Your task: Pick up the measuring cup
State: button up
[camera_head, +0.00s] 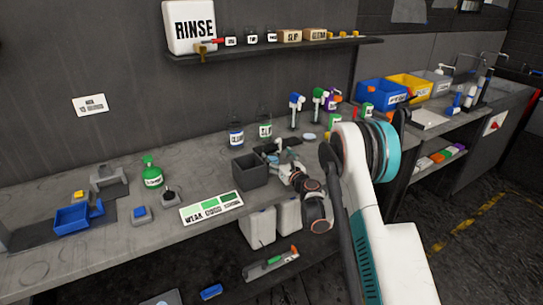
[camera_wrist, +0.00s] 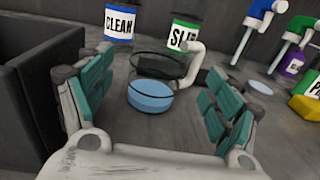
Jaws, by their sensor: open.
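The measuring cup (camera_wrist: 151,98) is a clear, dark-rimmed cup with blue at its bottom and a pale curved handle on its right side. In the wrist view it stands on the bench ahead, between the lines of my two teal-padded fingers. My gripper (camera_wrist: 156,88) is open and empty, with a finger on each side and visible space between the pads and the cup. In the head view, my gripper (camera_head: 281,163) is low over the bench, right of a dark bin, and the cup is hard to make out there.
The dark open bin (camera_head: 258,173) stands close to the left of my gripper. Labelled CLEAN (camera_wrist: 119,22) and SLIP (camera_wrist: 184,36) bottles stand behind the cup. Blue and green pump bottles (camera_head: 296,108) stand to the right. A pale round disc (camera_wrist: 259,88) lies right of the cup.

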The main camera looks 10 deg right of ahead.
aim_at(275, 153)
jog(key=x, duration=0.2)
jog(key=b+x, duration=0.1)
jog(key=x, duration=0.1)
jog(key=shift+a+r, duration=0.1)
jog(key=shift+r, duration=0.1)
jog(key=shift+c, duration=0.2)
jog(key=c, duration=1.1)
jog(key=shift+r, duration=0.1)
